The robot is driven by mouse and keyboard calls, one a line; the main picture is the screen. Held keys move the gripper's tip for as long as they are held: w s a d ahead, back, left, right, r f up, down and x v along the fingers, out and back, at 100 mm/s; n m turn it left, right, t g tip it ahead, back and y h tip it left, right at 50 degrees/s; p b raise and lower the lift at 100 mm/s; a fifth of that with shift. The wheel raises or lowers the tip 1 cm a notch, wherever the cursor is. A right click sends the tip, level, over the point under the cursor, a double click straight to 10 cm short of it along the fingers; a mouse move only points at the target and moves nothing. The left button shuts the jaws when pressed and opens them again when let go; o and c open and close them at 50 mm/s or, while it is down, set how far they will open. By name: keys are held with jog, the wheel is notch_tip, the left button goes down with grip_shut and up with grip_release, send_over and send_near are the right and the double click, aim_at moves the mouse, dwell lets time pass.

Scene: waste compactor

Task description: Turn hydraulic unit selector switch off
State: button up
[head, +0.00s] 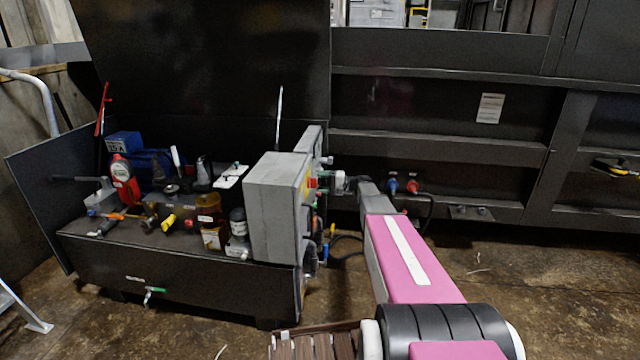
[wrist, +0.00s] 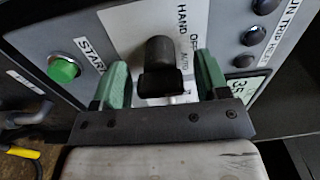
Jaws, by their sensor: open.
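The selector switch (wrist: 159,66) is a black knob on a white plate (wrist: 200,22) marked HAND, OFF and AUTO in the wrist view. The plate is seen tilted, and the knob hides part of it. My gripper (wrist: 160,80) has green fingers, one on each side of the knob. The fingers are open, with a visible gap to the knob on both sides. In the head view the grey control box (head: 276,208) stands on the hydraulic unit, and my arm reaches its right side. The switch itself is hidden there.
A green START button (wrist: 63,69) is left of the switch. Several dark buttons (wrist: 251,36) and a small display (wrist: 245,87) are on the right. The hydraulic unit's top (head: 150,238) carries bottles and valves. Cables hang below the box. Concrete floor is open at right.

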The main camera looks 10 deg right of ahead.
jog(key=v, duration=0.9)
jog(key=shift+d, duration=0.25)
jog(key=shift+s+d, duration=0.1)
